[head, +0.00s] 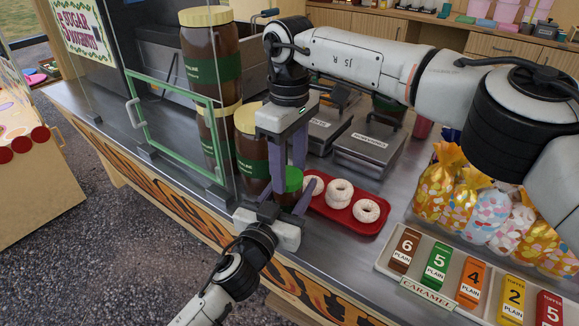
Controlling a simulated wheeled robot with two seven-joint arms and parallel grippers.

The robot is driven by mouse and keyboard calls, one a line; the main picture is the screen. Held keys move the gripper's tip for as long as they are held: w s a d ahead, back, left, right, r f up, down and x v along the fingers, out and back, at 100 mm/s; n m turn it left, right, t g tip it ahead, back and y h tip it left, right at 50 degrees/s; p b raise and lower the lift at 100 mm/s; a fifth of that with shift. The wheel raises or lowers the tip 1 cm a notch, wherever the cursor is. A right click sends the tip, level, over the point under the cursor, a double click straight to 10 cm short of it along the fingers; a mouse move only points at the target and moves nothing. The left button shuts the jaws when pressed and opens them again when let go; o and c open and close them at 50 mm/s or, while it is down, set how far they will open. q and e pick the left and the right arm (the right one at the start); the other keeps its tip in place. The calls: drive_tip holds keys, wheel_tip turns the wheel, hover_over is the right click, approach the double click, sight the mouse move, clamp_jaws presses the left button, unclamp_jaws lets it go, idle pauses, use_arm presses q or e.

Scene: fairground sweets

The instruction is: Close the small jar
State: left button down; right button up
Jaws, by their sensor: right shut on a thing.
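The small jar's green lid (292,181) is between the fingertips of my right gripper (290,172), which points down from above and is shut on it. The jar's body is mostly hidden behind the fingers, so I cannot tell whether the lid sits on it or just above it. My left gripper (282,203) comes up from below at the counter's front edge, with one finger on each side just under the lid. I cannot tell whether those fingers touch the jar.
A red tray (352,225) of white ring doughnuts is close on the right. Large brown jars (252,150) with green labels stand close behind on the left, beside a green-framed glass case (148,115). Sweet bags (440,190) and a caramel price rack (425,290) are further right.

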drive_tip(key=o, duration=1)
drive_tip(key=shift+r, duration=0.1)
drive_tip(key=shift+r, duration=2.2)
drive_tip(key=shift+c, duration=0.3)
